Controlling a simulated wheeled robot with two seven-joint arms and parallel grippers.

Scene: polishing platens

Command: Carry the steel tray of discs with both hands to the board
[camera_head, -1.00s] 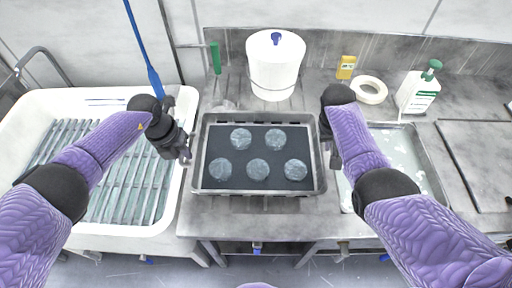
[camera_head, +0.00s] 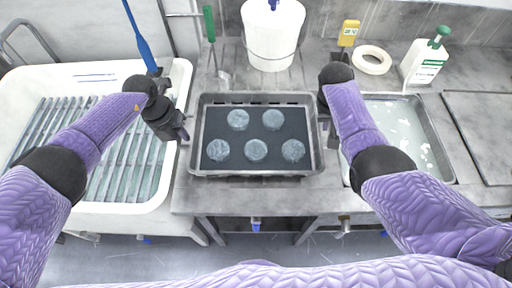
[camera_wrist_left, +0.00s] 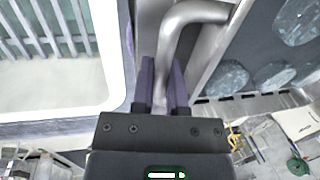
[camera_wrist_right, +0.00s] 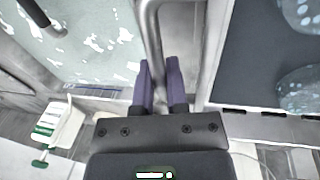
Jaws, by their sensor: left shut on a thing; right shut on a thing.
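The steel tray (camera_head: 256,173) has a dark liner and holds several round grey discs (camera_head: 256,150). It is over the middle of the steel bench; I cannot tell whether it touches the bench. My left gripper (camera_head: 184,134) is at its left side, its fingers (camera_wrist_left: 163,78) shut on the bent handle (camera_wrist_left: 172,40). My right gripper (camera_head: 331,130) is at its right side, its fingers (camera_wrist_right: 160,78) shut on the other handle (camera_wrist_right: 150,30). A flat grey board (camera_head: 488,130) lies on the bench at the far right.
A white sink with a slatted rack (camera_head: 172,190) stands left. A white bucket (camera_head: 272,40) is behind the tray. A shallow wet tray (camera_head: 440,165) lies between the tray and the board.

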